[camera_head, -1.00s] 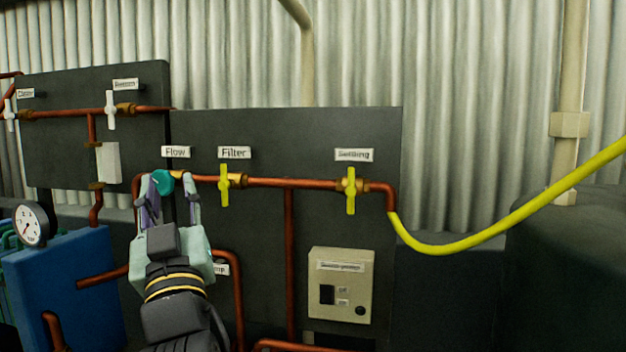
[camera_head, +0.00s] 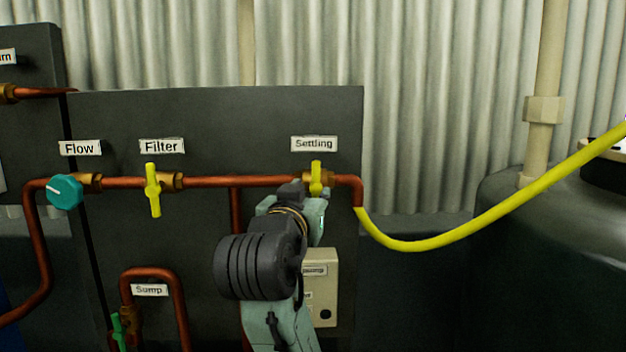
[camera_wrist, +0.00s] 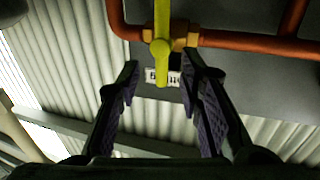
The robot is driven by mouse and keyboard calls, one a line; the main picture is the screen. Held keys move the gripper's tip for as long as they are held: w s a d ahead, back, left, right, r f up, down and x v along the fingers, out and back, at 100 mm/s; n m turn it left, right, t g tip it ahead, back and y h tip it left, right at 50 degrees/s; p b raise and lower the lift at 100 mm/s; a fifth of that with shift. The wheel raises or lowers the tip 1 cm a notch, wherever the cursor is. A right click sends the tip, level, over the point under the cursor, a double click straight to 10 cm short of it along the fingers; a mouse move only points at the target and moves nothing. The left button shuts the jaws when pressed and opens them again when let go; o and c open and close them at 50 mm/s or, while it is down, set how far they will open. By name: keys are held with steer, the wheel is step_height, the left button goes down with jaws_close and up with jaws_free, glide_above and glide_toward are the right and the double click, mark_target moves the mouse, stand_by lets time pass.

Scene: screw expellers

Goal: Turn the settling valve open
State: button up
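The settling valve has a yellow handle (camera_head: 316,178) on the copper pipe below the "Settling" label (camera_head: 314,144). The handle stands upright, across the pipe, and its lower part is hidden behind my arm in the head view. In the wrist view the yellow handle (camera_wrist: 162,38) hangs in front of a brass body on the pipe. My gripper (camera_wrist: 158,80) is open there, its two dark fingers apart, with the handle's end near the gap between the fingertips. I see no clear contact. In the head view my wrist hides most of the fingers.
The yellow filter valve (camera_head: 153,190) and teal flow knob (camera_head: 65,191) sit left on the same pipe (camera_head: 225,182). A yellow hose (camera_head: 430,246) runs off to the right. A beige control box (camera_head: 323,285) is partly behind my arm. A dark tank (camera_head: 540,220) stands right.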

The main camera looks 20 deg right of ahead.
mark_target(315, 186)
steer(key=p+x, duration=0.2)
steer(key=x, duration=0.5)
steer(key=shift+w, duration=0.15)
steer(key=shift+c, duration=0.5)
jaws_close()
